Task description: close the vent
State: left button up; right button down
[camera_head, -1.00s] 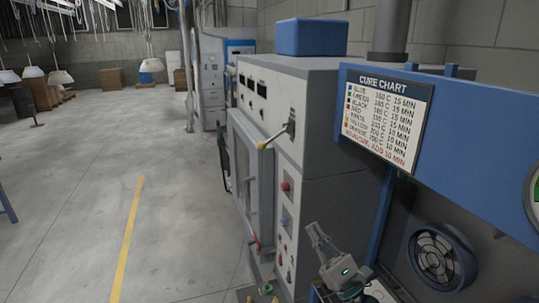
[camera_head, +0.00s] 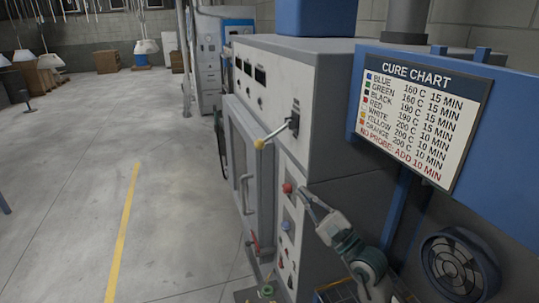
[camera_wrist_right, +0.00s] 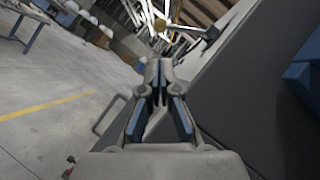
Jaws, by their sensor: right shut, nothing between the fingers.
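A lever (camera_head: 275,134) with a yellow knob (camera_head: 260,143) sticks out from a dark slotted plate (camera_head: 294,121) on the grey oven (camera_head: 310,95). It points left and slightly down; no label on it is readable, so I cannot confirm it works the vent. My right gripper (camera_head: 303,191) is shut and empty, below the lever and in front of the oven's side, near a red button (camera_head: 288,188). In the right wrist view the shut fingers (camera_wrist_right: 162,65) point toward the yellow knob (camera_wrist_right: 160,25), with a gap between. My left gripper is out of view.
The oven door (camera_head: 248,165) has a vertical handle (camera_head: 246,194) and a red-tipped latch (camera_head: 254,243). A blue panel with a cure chart (camera_head: 420,115) and a fan (camera_head: 458,265) stand close on the right. Open floor (camera_head: 70,200) lies to the left.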

jog(key=p, duration=0.2)
send_near(272, 135)
jog(key=s+a+f, duration=0.1)
jog(key=a+f, duration=0.1)
jog(key=a, duration=0.1)
pick_arm(q)
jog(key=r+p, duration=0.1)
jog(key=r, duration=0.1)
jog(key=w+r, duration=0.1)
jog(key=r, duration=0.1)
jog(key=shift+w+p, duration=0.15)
jog(key=shift+p, duration=0.25)
pick_arm(e)
jog(key=x, duration=0.6)
jog(key=shift+f, duration=0.35)
jog(key=shift+w, duration=0.1)
